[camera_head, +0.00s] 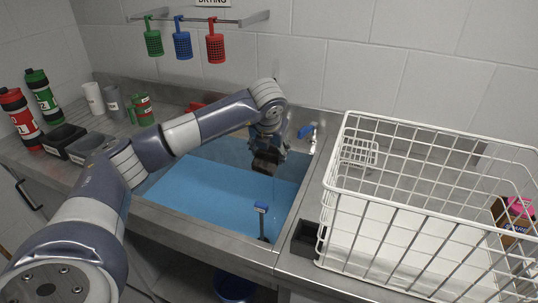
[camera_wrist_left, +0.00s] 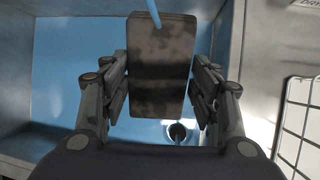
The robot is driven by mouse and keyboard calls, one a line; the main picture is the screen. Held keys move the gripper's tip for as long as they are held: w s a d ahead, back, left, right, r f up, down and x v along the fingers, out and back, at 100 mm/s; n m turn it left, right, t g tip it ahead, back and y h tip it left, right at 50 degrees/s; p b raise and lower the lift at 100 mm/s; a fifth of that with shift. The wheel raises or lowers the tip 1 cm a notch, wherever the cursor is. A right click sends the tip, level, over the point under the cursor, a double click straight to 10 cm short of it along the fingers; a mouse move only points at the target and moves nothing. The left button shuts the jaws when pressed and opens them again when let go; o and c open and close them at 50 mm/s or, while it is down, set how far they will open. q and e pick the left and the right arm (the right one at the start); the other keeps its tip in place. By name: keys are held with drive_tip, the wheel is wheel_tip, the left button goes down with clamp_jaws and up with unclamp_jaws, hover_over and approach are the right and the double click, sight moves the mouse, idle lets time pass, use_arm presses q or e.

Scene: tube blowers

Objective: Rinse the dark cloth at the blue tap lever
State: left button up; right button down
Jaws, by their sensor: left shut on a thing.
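The dark cloth (camera_head: 265,164) hangs over the sink (camera_head: 190,190), a flat brown-black piece with darker blotches in the left wrist view (camera_wrist_left: 160,68). My left gripper (camera_head: 270,147) is shut on it, a finger at each side. The blue tap lever (camera_head: 306,131) is on the tap at the sink's back right corner, just right of the gripper. A thin light-blue stream (camera_wrist_left: 155,14), apparently water, meets the cloth's top edge in the left wrist view. A similar thin streak shows below the cloth by the drain hole (camera_wrist_left: 178,131). My right gripper is not in view.
A white wire basket (camera_head: 345,190) stands right of the sink, a small dark box (camera_head: 305,238) at its near corner. A blue-topped stick (camera_head: 261,208) stands near the sink's front right. Cups (camera_head: 113,102) and bottles (camera_head: 42,95) stand left. Coloured baskets (camera_head: 182,45) hang from a rail.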

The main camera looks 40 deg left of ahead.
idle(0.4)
use_arm(q)
drive_tip(key=shift+w+d, duration=0.3)
drive_tip(key=shift+d, duration=0.1)
drive_tip(key=shift+s, duration=0.1)
drive_tip(key=s+d+b, duration=0.1)
drive_tip(key=s+d, duration=0.3)
drive_tip(key=s, duration=0.2)
drive_tip(key=shift+s+d+b, duration=0.15)
drive_tip(key=shift+s+b, duration=0.2)
drive_tip(key=shift+b, duration=0.05)
idle(1.4)
drive_tip(key=s+d+r+p, duration=0.1)
drive_tip(key=s+d+r, duration=0.1)
drive_tip(key=s+r, duration=0.2)
drive_tip(key=shift+d, duration=0.35)
